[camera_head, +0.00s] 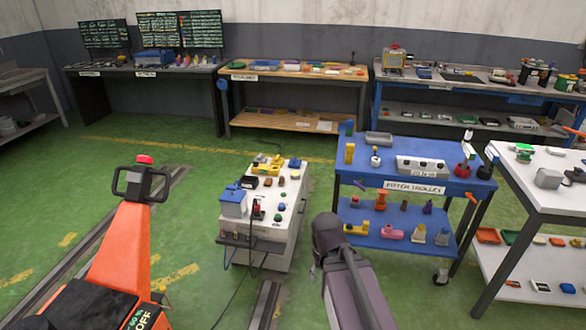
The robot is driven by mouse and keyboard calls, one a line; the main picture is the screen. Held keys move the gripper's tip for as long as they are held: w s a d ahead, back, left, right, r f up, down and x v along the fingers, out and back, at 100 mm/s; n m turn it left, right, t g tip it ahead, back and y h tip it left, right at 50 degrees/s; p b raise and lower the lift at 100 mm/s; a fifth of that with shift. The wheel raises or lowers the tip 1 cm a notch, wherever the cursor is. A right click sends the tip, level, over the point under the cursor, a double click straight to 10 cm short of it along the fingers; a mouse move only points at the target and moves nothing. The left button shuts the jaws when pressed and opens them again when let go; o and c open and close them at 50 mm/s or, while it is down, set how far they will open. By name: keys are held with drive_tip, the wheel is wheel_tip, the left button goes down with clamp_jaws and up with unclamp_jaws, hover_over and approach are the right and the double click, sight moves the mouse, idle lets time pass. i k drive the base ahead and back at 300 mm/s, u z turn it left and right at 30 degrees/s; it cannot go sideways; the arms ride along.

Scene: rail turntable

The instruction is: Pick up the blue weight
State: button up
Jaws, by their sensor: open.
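I cannot tell for sure which thing is the blue weight. Small blue pieces lie on top of the white cabinet in the middle: a round one (283,206) near its right edge and another (295,163) at its far right corner. My dark arm comes up from the bottom, right of the white cabinet. My gripper cannot be made out; the arm's dark joint hides what lies beyond it.
The white cabinet (262,247) stands on the green floor, with cables beside it. A blue two-level trolley (440,184) is close on the right, then a white table (530,203). Workbenches line the back wall. Floor between cabinet and benches is open.

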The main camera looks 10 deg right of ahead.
sight(294, 163)
drive_tip(key=u, duration=0.3)
drive_tip(key=i, duration=0.8)
drive_tip(key=u, duration=0.4)
drive_tip(key=i, duration=1.85)
drive_tip(key=z, duration=1)
drive_tip(key=i, duration=0.6)
drive_tip(key=z, duration=0.35)
